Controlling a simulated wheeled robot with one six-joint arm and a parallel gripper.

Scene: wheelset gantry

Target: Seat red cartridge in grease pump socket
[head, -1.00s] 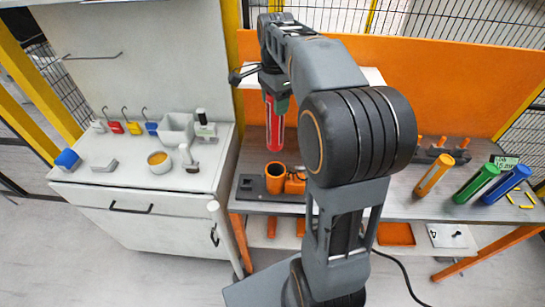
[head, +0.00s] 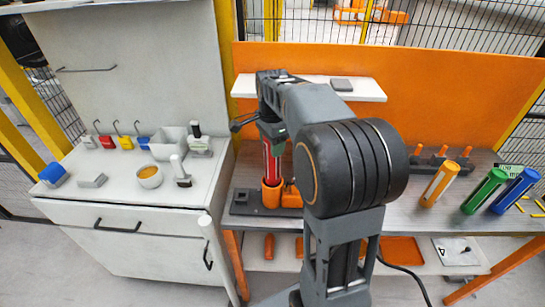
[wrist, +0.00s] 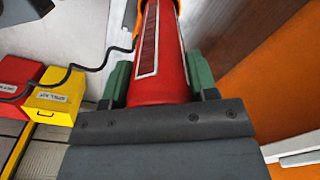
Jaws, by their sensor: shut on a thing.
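The red cartridge (head: 271,165) stands upright in my gripper (head: 271,132), above the left end of the workbench. In the wrist view the red cartridge (wrist: 160,55) lies between the green fingers of my gripper (wrist: 158,85), which are shut on it. In the head view its lower end meets the orange pump socket (head: 271,194), a round cup on a dark base plate. The lower end is hidden by the cup's rim, and I cannot tell how deep it sits.
An orange cartridge (head: 439,184), a green one (head: 484,190) and a blue one (head: 514,191) stand tilted at the bench's right. A white shelf (head: 365,90) is behind my arm. A white cabinet (head: 105,215) with a bowl (head: 149,177) and bins stands at left.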

